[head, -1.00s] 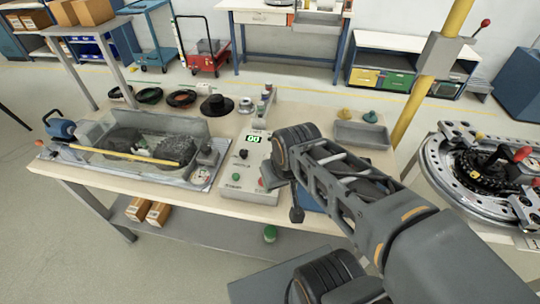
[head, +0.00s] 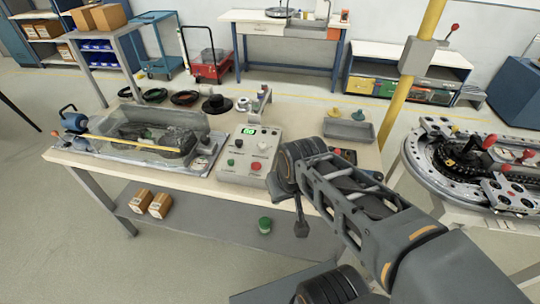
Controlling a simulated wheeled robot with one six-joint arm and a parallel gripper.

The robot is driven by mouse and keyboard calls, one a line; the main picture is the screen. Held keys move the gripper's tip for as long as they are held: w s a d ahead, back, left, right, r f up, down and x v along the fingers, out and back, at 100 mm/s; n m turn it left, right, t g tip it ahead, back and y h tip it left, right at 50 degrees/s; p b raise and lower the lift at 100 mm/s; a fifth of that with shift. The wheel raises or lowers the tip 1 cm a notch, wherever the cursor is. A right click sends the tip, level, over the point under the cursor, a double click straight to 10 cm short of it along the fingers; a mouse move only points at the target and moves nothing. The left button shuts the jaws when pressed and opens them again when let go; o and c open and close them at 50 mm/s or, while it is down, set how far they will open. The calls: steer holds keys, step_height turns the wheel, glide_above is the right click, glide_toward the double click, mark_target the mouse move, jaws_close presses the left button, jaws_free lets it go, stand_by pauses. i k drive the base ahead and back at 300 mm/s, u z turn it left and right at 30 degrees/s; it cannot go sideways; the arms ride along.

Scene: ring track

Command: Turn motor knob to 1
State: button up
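A light grey control box (head: 243,172) stands at the table's front edge, with a lit green display (head: 248,131) at its top. Small knobs or buttons sit on its face, among them a green one (head: 231,162) and a red one (head: 256,166). The labels are too small to read, so I cannot tell which is the motor knob or where it points. My arm comes in from the lower right, and its wrist is just right of the box. A dark part of my gripper (head: 301,228) seems to hang below the wrist; its fingers cannot be made out.
A clear tank (head: 150,127) with a yellow bar stands left of the box. Coils (head: 185,98) and a black disc (head: 216,104) lie behind. A grey tray (head: 348,130) is at the back right. A yellow post (head: 410,80) and a round metal fixture (head: 430,185) stand to the right.

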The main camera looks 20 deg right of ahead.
mark_target(262, 146)
steer(key=u, duration=0.9)
steer(key=i, duration=0.55)
steer(key=z, duration=0.95)
